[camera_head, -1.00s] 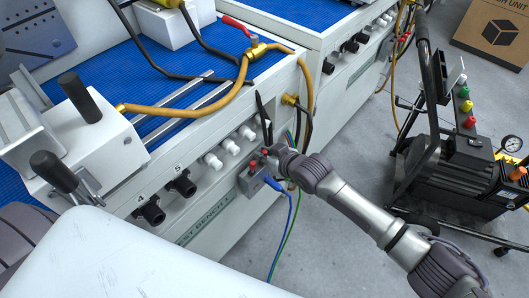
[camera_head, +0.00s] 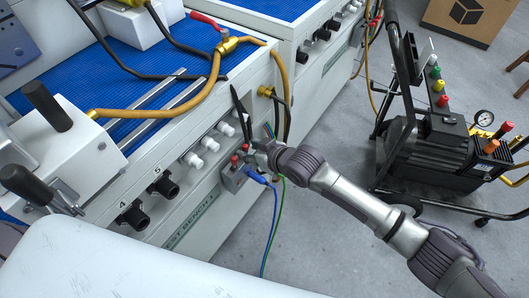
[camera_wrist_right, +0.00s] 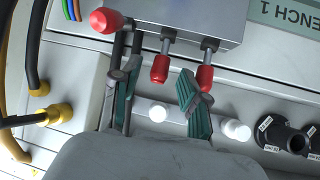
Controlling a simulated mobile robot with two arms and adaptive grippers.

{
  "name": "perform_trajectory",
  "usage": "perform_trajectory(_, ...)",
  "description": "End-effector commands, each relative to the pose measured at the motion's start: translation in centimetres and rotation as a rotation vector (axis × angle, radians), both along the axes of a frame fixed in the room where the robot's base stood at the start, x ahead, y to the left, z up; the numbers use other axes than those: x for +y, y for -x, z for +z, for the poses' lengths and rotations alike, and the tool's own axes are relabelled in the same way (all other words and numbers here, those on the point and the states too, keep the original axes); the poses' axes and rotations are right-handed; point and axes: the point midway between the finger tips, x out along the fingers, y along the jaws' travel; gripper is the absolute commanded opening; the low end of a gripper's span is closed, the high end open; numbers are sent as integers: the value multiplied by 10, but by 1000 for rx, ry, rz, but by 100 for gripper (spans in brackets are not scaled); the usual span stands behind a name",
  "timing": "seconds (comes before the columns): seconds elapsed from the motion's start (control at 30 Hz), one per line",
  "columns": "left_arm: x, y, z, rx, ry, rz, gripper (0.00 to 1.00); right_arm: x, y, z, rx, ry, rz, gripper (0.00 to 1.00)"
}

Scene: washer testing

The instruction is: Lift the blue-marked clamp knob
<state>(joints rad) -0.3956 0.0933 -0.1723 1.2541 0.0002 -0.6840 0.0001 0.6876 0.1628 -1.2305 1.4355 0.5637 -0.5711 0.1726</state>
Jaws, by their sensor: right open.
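My right gripper (camera_head: 241,103) is open and empty, fingers pointing up along the bench front, beside the small grey box with red knobs. In the right wrist view the open right gripper (camera_wrist_right: 158,98) has green-padded fingers apart. A red knob (camera_wrist_right: 160,68) and a white knob (camera_wrist_right: 158,112) show between them, and the gripper holds neither. No blue mark can be made out on any knob. Two black-handled knobs, an upper one (camera_head: 45,101) and a lower one (camera_head: 27,185), stand on the white block at left. My left gripper is not seen.
The blue-topped bench (camera_head: 130,115) has a brass valve with a red lever (camera_head: 207,20) and a yellow hose (camera_head: 160,113). Black front knobs (camera_head: 132,217) stick out. Blue and green cables hang below the grey box (camera_head: 233,178). A wheeled pump cart (camera_head: 440,150) stands at right.

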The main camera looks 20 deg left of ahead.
Motion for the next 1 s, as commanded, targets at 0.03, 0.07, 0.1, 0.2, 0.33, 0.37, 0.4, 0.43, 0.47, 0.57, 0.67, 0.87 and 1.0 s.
perform_trajectory(0.03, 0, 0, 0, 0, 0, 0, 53, -9, 5, 5, 1, -2, 0, 44)
perform_trajectory(0.07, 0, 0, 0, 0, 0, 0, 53, -14, 8, 8, 1, -1, 0, 44)
perform_trajectory(0.1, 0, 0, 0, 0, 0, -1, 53, -20, 11, 13, 0, -1, 1, 44)
perform_trajectory(0.2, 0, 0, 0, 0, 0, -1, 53, -35, 20, 25, 1, -2, 0, 44)
perform_trajectory(0.33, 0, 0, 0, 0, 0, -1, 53, -51, 30, 37, 0, 0, 0, 44)
perform_trajectory(0.37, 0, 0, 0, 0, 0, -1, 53, -53, 31, 39, 0, 0, 0, 44)
perform_trajectory(0.4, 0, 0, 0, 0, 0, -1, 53, -57, 33, 42, 0, 0, 0, 44)
perform_trajectory(0.43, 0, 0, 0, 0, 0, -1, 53, -58, 35, 43, 0, 0, 0, 44)
perform_trajectory(0.47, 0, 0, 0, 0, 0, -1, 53, -60, 36, 45, 0, 0, 1, 44)
perform_trajectory(0.57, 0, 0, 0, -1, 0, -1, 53, -63, 38, 47, 2, 1, -1, 44)
perform_trajectory(0.67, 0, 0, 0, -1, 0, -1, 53, -64, 38, 48, 2, 0, 0, 44)
perform_trajectory(0.87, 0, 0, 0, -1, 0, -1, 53, -64, 38, 48, 2, 0, 0, 44)
perform_trajectory(1.0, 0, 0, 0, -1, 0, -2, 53, -64, 38, 48, 1, 1, 1, 44)
